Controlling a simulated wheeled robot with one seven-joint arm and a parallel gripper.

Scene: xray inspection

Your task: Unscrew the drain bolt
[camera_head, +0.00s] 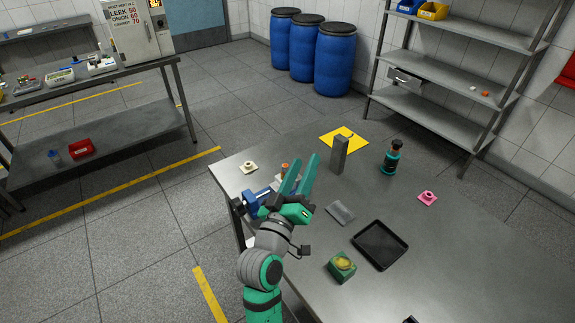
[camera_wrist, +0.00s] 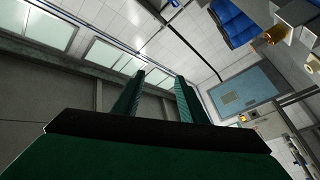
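My gripper (camera_head: 299,166) is raised over the left end of the metal table, with its two teal fingers apart and nothing visible between them. In the wrist view the fingers (camera_wrist: 158,80) point up toward the wall and windows, also apart and empty. A blue fixture (camera_head: 254,198) stands beside and partly behind my gripper at the table's left edge. A small orange part (camera_head: 284,166) shows just behind the fingers. In the wrist view a brass-coloured fitting (camera_wrist: 275,34) sticks out from a grey piece at the upper right, away from the fingers. I cannot tell which part is the drain bolt.
The table's right part is clear.

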